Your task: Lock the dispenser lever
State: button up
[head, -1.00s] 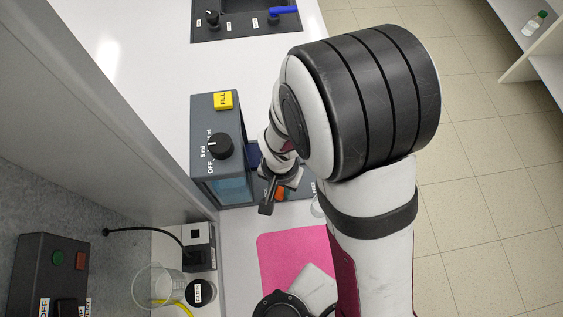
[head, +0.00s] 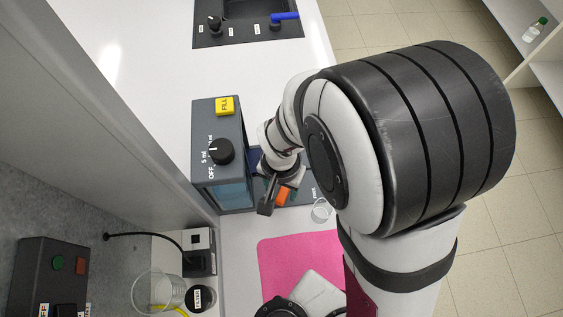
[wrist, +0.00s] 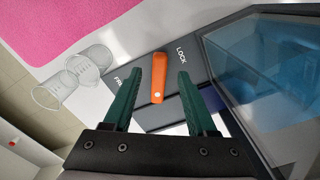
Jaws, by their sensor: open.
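The dispenser (head: 218,150) is a grey box with a blue-tinted window, a yellow FILL label and a black knob. Its orange lever (wrist: 158,78) lies on a dark plate at the dispenser's foot, with a LOCK label (wrist: 181,55) on one side and a partly hidden "FR..." label (wrist: 120,82) on the other. The lever points between the two labels in the wrist view. My gripper (wrist: 153,85) is open, with one green finger on each side of the lever and visible gaps to both. In the head view the lever (head: 284,196) shows just beside my wrist.
Clear glass beakers (wrist: 72,78) stand close to the plate, near the pink mat (head: 300,255). A sink (head: 245,20) is at the back. A control box (head: 50,275), a filter jar (head: 199,298) and a large beaker (head: 157,290) are at lower left.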

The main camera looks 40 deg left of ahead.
aim_at(281, 196)
notch_tip(281, 196, up, 12)
jog(key=shift+r, duration=0.1)
jog(key=w+d+r+m, duration=0.1)
jog(key=d+r+m, duration=0.1)
jog(key=d, duration=0.5)
jog(key=w+d+r+m, duration=0.1)
jog(key=d+r+m, duration=0.1)
jog(key=d, duration=0.5)
jog(key=s+d+m+y, duration=0.1)
jog(key=s+d+m, duration=0.3)
jog(key=d, duration=0.4)
jog(key=shift+s+r+y, duration=0.25)
jog(key=shift+s+y, duration=0.15)
jog(key=shift+s, duration=0.4)
jog(key=shift+d, duration=0.1)
